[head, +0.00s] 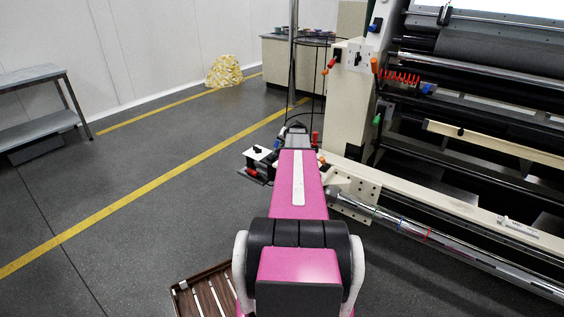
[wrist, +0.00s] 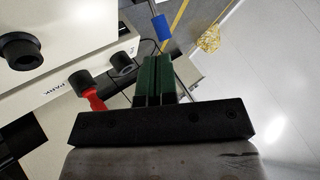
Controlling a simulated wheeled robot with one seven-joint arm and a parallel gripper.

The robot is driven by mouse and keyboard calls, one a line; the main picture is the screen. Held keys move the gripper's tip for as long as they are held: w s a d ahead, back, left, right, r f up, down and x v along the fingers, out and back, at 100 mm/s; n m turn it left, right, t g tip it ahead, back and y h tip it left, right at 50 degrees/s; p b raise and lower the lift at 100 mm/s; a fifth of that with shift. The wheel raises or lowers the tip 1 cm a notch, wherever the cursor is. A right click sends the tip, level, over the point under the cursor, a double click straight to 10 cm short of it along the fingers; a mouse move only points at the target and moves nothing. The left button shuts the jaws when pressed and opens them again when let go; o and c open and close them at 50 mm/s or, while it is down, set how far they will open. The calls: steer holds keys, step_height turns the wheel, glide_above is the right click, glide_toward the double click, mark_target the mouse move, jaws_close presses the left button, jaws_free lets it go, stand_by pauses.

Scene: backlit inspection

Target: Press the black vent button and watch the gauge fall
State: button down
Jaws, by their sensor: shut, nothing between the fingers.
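My gripper (wrist: 153,80) shows in the wrist view with its two dark green fingers together and nothing between them. Left of the fingertips is a pale machine panel with round black knobs or buttons: a large one (wrist: 20,50) at the far left, one (wrist: 122,64) close beside the fingers, and one (wrist: 79,79) by a red handle (wrist: 95,100). I cannot tell which is the vent button. The fingers look apart from them. I cannot make out a gauge in either view. In the head view my arm hides most of the gripper.
A large roller machine (head: 470,110) fills the right, with a pale post (head: 351,95) bearing coloured levers. A blue handle (wrist: 161,27) shows just beyond the fingertips. A grey bench (head: 35,75) stands left, a brown slatted pallet (head: 208,296) below.

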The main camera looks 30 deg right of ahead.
steer(key=shift+f, duration=3.85)
steer(key=shift+f, duration=0.15)
steer(key=shift+f, duration=0.25)
steer(key=shift+f, duration=0.4)
steer(key=shift+r, duration=0.8)
steer(key=shift+r, duration=0.1)
steer(key=shift+r, duration=2.4)
